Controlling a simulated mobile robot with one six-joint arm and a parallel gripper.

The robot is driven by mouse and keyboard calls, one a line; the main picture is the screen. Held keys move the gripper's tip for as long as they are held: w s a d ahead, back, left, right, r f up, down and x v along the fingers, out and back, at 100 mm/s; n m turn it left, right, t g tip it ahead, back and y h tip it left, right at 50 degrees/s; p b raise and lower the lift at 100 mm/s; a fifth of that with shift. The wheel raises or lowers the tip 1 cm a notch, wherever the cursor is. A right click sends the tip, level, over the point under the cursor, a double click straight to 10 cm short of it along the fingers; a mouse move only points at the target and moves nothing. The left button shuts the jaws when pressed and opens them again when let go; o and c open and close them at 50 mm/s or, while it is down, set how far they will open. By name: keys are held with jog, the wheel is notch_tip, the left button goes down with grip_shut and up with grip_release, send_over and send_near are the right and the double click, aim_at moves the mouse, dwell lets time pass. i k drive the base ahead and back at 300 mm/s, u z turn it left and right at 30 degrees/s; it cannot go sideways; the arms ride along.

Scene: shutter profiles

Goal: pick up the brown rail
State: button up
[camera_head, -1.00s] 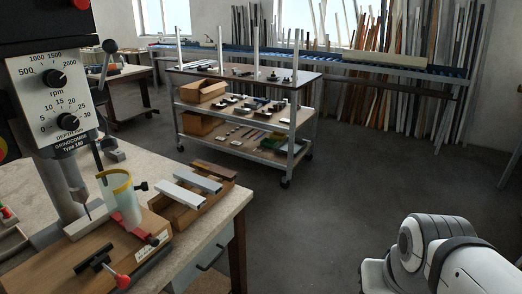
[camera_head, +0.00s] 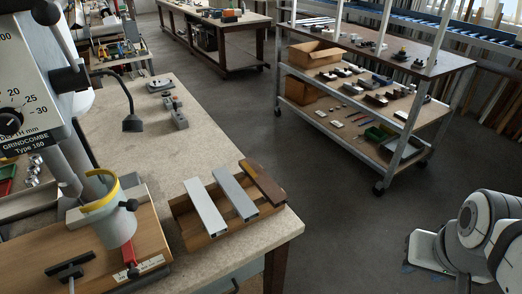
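The brown rail (camera_head: 266,186) lies across a wooden holder (camera_head: 189,227) near the right edge of the workbench. It is the rightmost of three rails lying side by side, with a yellowish patch near its far left end. To its left are a light grey rail (camera_head: 235,194) and a whiter rail (camera_head: 205,208), both with hollow ends. White and grey links of my arm (camera_head: 484,232) show at the lower right, well apart from the bench. My gripper's fingers are not visible.
A drill press with a yellow-rimmed cup-shaped guard (camera_head: 112,215) stands left of the holder. A shelf trolley (camera_head: 378,150) stands at the back right. Floor is open between bench and arm.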

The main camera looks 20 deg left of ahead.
aim_at(275, 195)
jog(key=u, duration=0.5)
jog(key=i, duration=0.8)
jog(key=u, duration=0.45)
jog(key=k, duration=0.9)
jog(key=u, duration=0.2)
jog(key=i, duration=0.9)
jog(key=z, duration=0.1)
